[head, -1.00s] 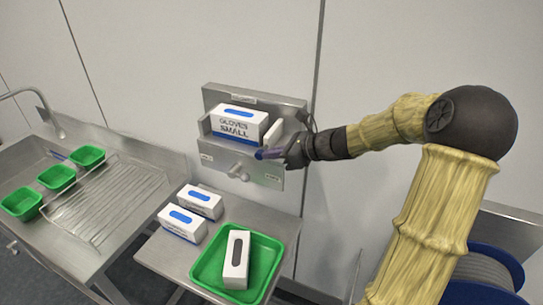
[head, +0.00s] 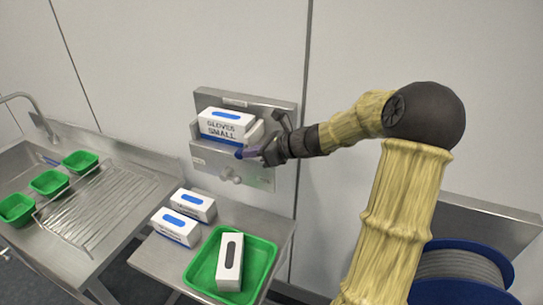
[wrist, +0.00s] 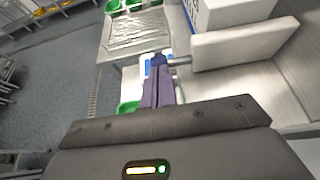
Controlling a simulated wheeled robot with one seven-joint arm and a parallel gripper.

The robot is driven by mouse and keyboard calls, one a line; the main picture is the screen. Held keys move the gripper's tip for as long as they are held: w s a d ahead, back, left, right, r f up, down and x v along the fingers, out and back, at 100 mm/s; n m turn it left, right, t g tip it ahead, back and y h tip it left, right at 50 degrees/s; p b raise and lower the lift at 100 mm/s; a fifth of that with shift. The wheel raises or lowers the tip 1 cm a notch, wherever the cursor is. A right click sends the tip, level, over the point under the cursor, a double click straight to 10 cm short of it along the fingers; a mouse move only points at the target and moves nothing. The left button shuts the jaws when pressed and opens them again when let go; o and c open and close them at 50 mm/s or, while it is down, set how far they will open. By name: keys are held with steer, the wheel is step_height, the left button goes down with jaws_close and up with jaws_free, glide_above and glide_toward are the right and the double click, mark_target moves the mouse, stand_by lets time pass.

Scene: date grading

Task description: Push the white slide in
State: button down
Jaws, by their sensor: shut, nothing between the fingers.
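The white slide (head: 257,131) is an upright white plate at the right side of the glove box (head: 226,124) in a steel wall holder (head: 204,152). In the wrist view the slide (wrist: 238,46) is a large pale block beside the box (wrist: 235,12), with a short grey rod at its left end. My gripper (head: 243,154) is in front of the holder, just below and left of the slide. Its purple fingers with blue tips (wrist: 158,62) are shut and empty. The tips look close to the rod; I cannot tell whether they touch.
A knob (head: 229,174) sticks out below the box. Two more boxes (head: 193,205) and a green tray (head: 262,262) with a box in it stand on the steel table below. A sink bench with green trays (head: 49,182) is at left; a blue reel (head: 460,272) is at right.

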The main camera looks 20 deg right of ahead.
steer(key=v, duration=1.4)
steer(key=shift+a+f, duration=0.1)
steer(key=s+a+f+n+g+h, duration=0.3)
steer(key=s+a+f+n, duration=0.4)
steer(key=n, duration=0.6)
steer(key=s+a+f+n+g+h, duration=0.3)
steer(key=s+a+f+n+h, duration=0.3)
steer(key=n, duration=0.8)
steer(key=shift+s+a+f, duration=0.5)
steer(key=shift+s+f, duration=0.6)
steer(key=shift+s, duration=0.3)
